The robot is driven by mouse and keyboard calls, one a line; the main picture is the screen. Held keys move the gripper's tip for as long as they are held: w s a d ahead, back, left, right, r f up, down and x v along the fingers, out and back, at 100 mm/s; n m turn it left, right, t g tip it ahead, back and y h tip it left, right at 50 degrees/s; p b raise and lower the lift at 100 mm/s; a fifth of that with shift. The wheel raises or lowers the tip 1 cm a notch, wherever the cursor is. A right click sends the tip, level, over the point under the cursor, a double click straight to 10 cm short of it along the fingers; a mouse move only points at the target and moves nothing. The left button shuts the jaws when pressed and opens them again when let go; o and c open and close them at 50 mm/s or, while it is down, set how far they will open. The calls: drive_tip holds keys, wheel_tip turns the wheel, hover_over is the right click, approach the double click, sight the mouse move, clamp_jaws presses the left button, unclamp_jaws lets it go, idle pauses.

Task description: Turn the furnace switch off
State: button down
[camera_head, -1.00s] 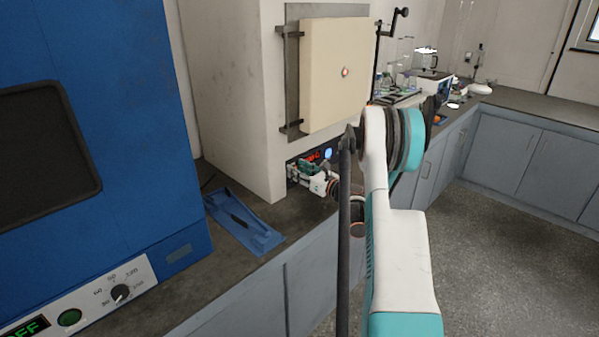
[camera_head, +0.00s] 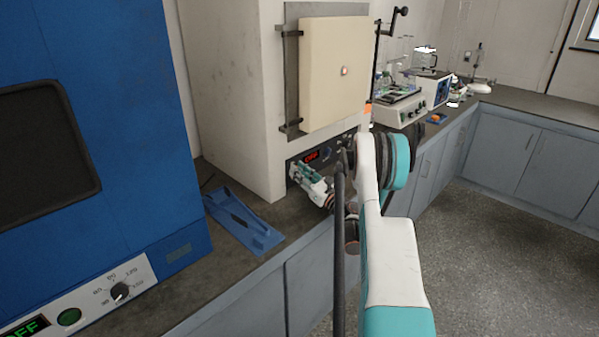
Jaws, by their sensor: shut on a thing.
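The furnace (camera_head: 235,90) is a tall cream cabinet with a closed, lighter door (camera_head: 335,75). Its dark control panel (camera_head: 345,143) sits low under the door. A small red display (camera_head: 312,157) on the panel appears to read OFF. My gripper (camera_head: 296,172), white, grey and teal, is at the left end of the panel. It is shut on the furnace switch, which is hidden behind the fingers.
A large blue oven (camera_head: 150,150) stands at the left. White lab instruments (camera_head: 400,108) and glassware stand on the bench beyond the furnace. The floor at right is clear.

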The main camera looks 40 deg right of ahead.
idle(0.3)
drive_tip(key=c, duration=1.4)
unclamp_jaws()
drive_tip(key=shift+s+f, duration=0.2)
drive_tip(key=shift+s, duration=0.35)
drive_tip(key=s, duration=0.8)
drive_tip(key=s+d, duration=0.1)
drive_tip(key=s, duration=0.3)
